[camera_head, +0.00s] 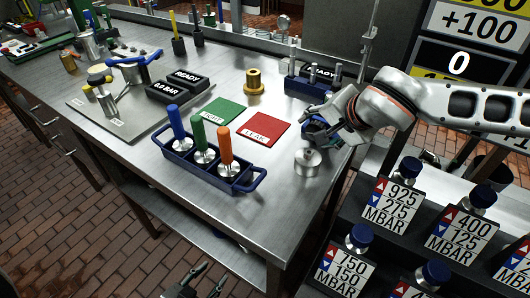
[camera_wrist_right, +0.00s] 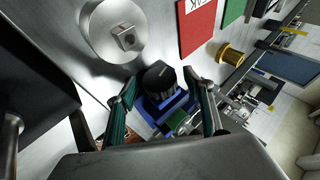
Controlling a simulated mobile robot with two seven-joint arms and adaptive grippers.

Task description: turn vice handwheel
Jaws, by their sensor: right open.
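A small blue vice (camera_wrist_right: 182,102) with a dark ribbed handwheel (camera_wrist_right: 159,75) stands on the steel bench in the right wrist view. In the head view, the blue vice is largely hidden by my right gripper (camera_head: 322,127). In the wrist view, my right gripper (camera_wrist_right: 161,82) is open, with one finger on each side of the handwheel. I cannot tell whether the fingers touch it. My left gripper (camera_head: 205,280) is low in front of the bench, its two dark fingers apart and empty.
A round metal piece (camera_head: 307,162) stands close to the right gripper, near the bench edge. A red mat (camera_head: 264,133), green mat (camera_head: 222,110) and brass flanged part (camera_head: 254,82) lie further left. A blue rack (camera_head: 215,174) holds three coloured-handled tools. Labelled valve blocks stand at the right.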

